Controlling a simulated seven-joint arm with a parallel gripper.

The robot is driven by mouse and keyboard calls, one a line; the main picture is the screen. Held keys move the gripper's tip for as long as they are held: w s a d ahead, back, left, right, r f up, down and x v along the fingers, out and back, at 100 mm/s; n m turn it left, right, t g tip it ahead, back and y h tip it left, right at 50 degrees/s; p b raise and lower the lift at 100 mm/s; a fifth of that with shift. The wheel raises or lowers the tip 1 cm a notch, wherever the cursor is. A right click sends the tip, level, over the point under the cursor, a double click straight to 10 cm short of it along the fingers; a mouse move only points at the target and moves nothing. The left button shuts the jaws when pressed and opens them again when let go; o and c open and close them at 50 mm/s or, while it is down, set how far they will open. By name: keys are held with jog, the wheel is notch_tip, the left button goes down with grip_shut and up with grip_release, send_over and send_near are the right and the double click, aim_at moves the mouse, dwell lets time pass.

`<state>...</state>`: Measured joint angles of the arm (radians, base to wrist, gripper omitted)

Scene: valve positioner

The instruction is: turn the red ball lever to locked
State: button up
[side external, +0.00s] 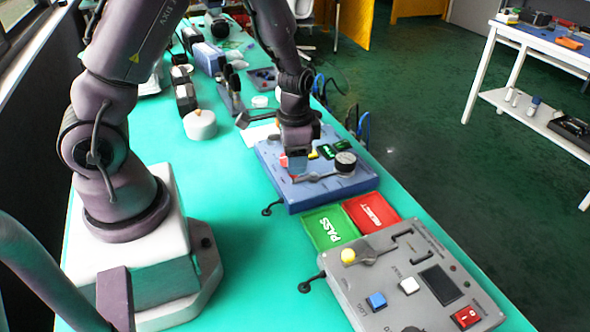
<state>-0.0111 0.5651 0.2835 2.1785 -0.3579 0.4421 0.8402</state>
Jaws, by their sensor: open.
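The blue valve positioner box (325,191) lies on the green bench in the middle of the view. A grey lever arm (318,177) runs across its top, from below my gripper toward the right. A small patch of red (284,160) shows at the left edge of my gripper; it may be the red ball, but most of it is hidden. My gripper (297,164) points down over the left part of the box, close to the lever's left end. It is open. I cannot tell whether its fingers are around the ball or touching it. No locked mark is readable.
A black round knob (345,161) stands on the box's right side. A green PASS tray (330,229) and red REJECT tray (371,212) lie in front. The bench (245,260) left of the trays is clear.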

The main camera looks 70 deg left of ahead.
jog(key=shift+f, duration=1.95)
grip_shut()
